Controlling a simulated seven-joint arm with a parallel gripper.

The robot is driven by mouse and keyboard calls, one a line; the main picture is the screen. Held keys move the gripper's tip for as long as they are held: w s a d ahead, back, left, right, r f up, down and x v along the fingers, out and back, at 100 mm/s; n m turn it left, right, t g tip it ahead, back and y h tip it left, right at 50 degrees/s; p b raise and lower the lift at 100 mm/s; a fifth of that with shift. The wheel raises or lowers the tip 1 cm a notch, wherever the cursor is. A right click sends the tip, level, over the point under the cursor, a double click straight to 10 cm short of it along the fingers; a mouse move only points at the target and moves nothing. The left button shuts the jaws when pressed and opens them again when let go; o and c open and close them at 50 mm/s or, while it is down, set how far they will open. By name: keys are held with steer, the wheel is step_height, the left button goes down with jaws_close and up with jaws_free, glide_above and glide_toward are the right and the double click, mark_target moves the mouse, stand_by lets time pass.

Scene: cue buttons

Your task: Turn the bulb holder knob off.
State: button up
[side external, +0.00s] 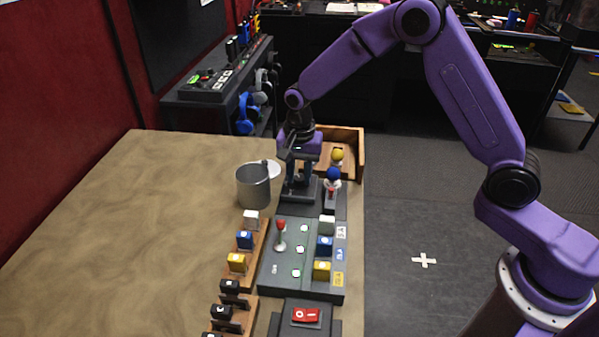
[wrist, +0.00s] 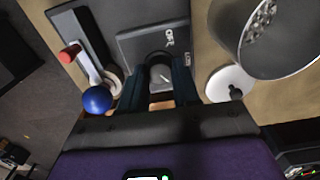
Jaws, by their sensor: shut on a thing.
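My gripper (side external: 300,190) reaches down onto a dark grey box at the far end of the row of devices. In the wrist view its two fingers (wrist: 158,92) are shut around a dark round knob (wrist: 159,66), one on each side. The knob sits on the box's grey plate (wrist: 135,45), which bears an "OFF" mark and a second mark by the right finger that is hard to read. The knob is hidden behind my fingers in the side view. The knob's exact pointing direction is not clear.
A metal pot (side external: 253,187) and a white disc (wrist: 231,82) stand close on one side. A blue ball (side external: 333,174) and a red-tipped lever (wrist: 70,53) stand close on the other. A panel with a red-topped lever (side external: 280,232) lies in front. The table's left part is clear.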

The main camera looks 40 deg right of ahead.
steer(key=n, duration=1.1)
steer(key=shift+n, duration=0.3)
steer(key=n, duration=1.1)
steer(key=shift+n, duration=0.3)
steer(key=o, duration=1.1)
steer(key=shift+c, duration=0.2)
steer(key=shift+r, duration=0.1)
